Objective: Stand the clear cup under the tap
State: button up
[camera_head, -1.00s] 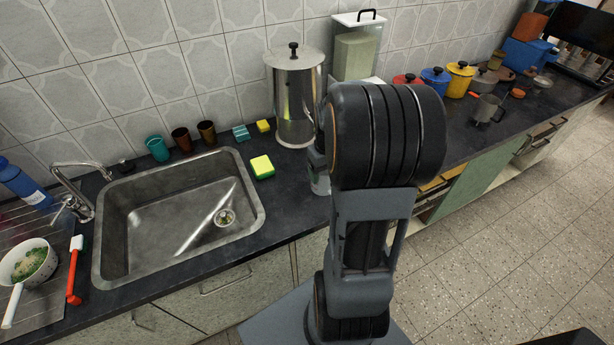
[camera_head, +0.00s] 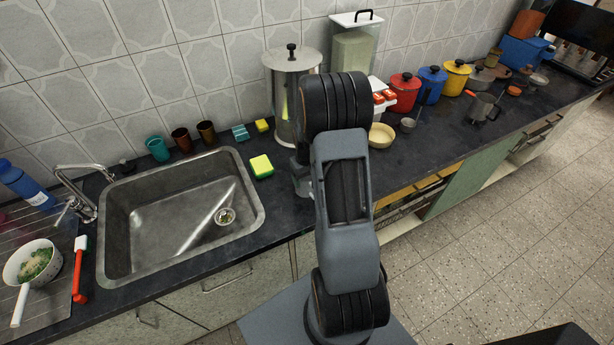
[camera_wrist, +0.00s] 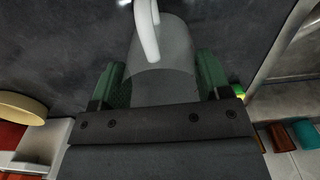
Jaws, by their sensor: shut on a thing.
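In the wrist view a clear, greyish see-through cup (camera_wrist: 165,88) sits between the two green pads of my gripper (camera_wrist: 162,80), which is shut on it. A pale curved piece (camera_wrist: 148,30) crosses the cup's upper part; I cannot tell if it is the cup's handle. In the head view my arm hides most of the gripper and cup, just in front of the steel urn (camera_head: 290,75). No tap shows on the visible part of the urn.
A yellow-green sponge (camera_head: 261,166) lies between sink and arm. Teal (camera_head: 157,149) and brown tumblers (camera_head: 181,141) stand behind the sink. A cream bowl (camera_head: 381,136) and coloured pots (camera_head: 405,92) stand right of the arm. The counter front between sponge and arm is clear.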

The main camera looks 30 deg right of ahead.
jog(key=shift+f, duration=0.15)
jog(key=shift+f, duration=0.15)
jog(key=o, duration=0.9)
